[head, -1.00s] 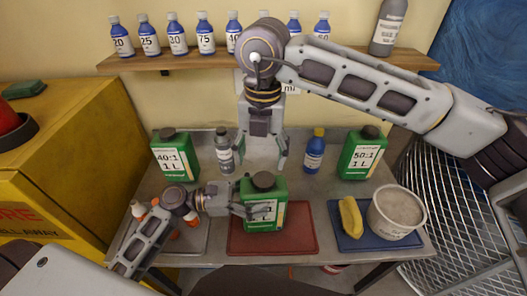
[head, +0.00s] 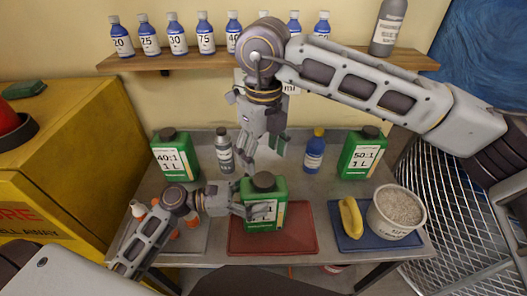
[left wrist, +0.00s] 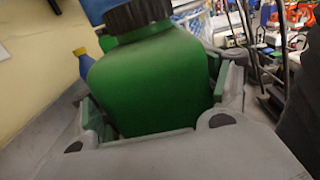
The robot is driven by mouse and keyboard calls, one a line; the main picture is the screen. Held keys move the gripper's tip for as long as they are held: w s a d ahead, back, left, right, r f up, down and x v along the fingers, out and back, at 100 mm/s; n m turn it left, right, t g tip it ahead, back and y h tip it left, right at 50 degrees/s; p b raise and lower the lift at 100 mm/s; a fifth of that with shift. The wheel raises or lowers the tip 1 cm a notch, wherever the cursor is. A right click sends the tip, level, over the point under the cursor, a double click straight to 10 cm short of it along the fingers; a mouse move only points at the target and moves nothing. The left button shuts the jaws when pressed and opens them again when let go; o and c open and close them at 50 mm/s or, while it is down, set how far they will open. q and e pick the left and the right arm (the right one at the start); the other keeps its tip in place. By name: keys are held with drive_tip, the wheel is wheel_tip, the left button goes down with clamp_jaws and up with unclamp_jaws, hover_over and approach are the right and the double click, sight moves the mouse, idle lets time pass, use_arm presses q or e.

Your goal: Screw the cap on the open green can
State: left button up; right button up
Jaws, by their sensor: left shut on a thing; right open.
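The green can (head: 279,216) stands upright over the red mat (head: 302,238). A dark cap (head: 263,180) is on its top; I cannot tell how tightly it sits. My left gripper (head: 250,211) is shut on the can from the left. In the left wrist view the can's green body (left wrist: 150,85) is between the fingers, and the dark ribbed cap (left wrist: 138,14) is at the top edge, partly cut off. My right gripper (head: 266,147) is open and empty, pointing down above and behind the can, apart from the cap.
Behind stand a 40:1 green can (head: 168,155), a grey bottle (head: 224,152), a blue bottle (head: 314,152) and a 50:1 green can (head: 362,153). At right, a blue mat (head: 378,241) holds a yellow object (head: 350,217) and a white tub (head: 396,214). The shelf (head: 180,61) holds several bottles.

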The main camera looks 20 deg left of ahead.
sight(263, 179)
use_arm(q)
drive_tip(key=shift+f, duration=0.1)
use_arm(e)
drive_tip(key=n, duration=0.7)
drive_tip(key=shift+d, duration=0.1)
drive_tip(key=n, duration=0.7)
drive_tip(key=shift+n, duration=0.3)
drive_tip(key=shift+f, duration=0.2)
drive_tip(key=shift+f, duration=3.8)
drive_tip(key=shift+c, duration=0.4)
